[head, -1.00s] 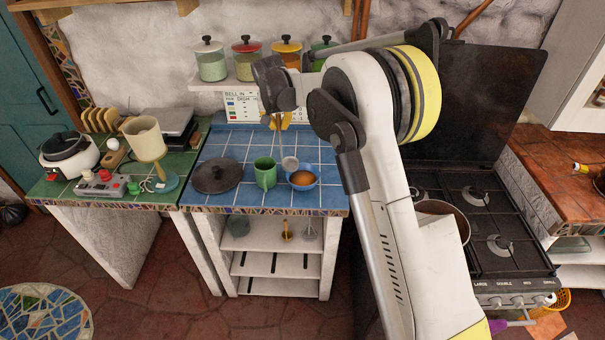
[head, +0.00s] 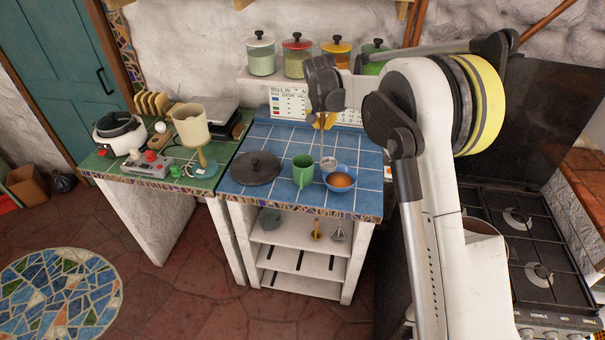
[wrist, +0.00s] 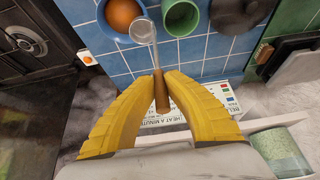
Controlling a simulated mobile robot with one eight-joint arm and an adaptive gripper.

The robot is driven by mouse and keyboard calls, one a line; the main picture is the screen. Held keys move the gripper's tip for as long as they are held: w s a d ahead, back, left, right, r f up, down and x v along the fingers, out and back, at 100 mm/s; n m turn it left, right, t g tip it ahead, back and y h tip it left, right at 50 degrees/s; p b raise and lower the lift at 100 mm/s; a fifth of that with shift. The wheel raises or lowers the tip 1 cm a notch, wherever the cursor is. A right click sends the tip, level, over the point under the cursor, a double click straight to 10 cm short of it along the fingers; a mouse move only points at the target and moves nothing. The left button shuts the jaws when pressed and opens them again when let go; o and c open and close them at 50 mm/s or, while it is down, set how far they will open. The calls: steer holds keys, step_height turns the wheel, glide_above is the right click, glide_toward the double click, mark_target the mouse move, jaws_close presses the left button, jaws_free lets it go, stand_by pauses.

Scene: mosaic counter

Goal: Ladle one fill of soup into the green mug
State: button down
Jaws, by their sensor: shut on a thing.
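My gripper (wrist: 160,85) is shut on the brown handle of the ladle (wrist: 143,30), whose metal bowl hangs out ahead of the yellow fingers. In the head view the ladle's bowl (head: 328,164) is between the green mug (head: 302,172) and a blue bowl (head: 340,187). In the wrist view the green mug (wrist: 181,18) stands upright and looks empty. The blue bowl (wrist: 104,24) beside it holds an orange-brown round surface, which looks like soup. The ladle bowl appears near or over the blue bowl's edge; its height and contents cannot be told.
A dark round lid (head: 255,168) lies left of the mug on the blue tiled counter (head: 235,185). A lamp (head: 194,130) and a button box (head: 146,165) stand on the green counter. The stove (head: 535,240) is at right. Jars (head: 260,55) line the shelf behind.

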steer(key=s+d+p, duration=0.2)
steer(key=s+d, duration=0.2)
steer(key=d, duration=0.5)
steer(key=s+d+p, duration=0.1)
steer(key=s+d, duration=0.3)
steer(key=d, duration=0.5)
steer(key=s+d+p, duration=0.2)
steer(key=s+d, duration=0.2)
steer(key=d, duration=0.5)
steer(key=s+d+r+p, duration=0.1)
steer(key=s+d+p, duration=0.1)
steer(key=s+d, duration=0.75)
steer(key=s+d+r+p, duration=0.2)
steer(key=s+d, duration=0.4)
steer(key=s, duration=0.6)
step_height(320, 180, down, 14)
steer(key=b, duration=1.1)
steer(key=shift+s, duration=0.3)
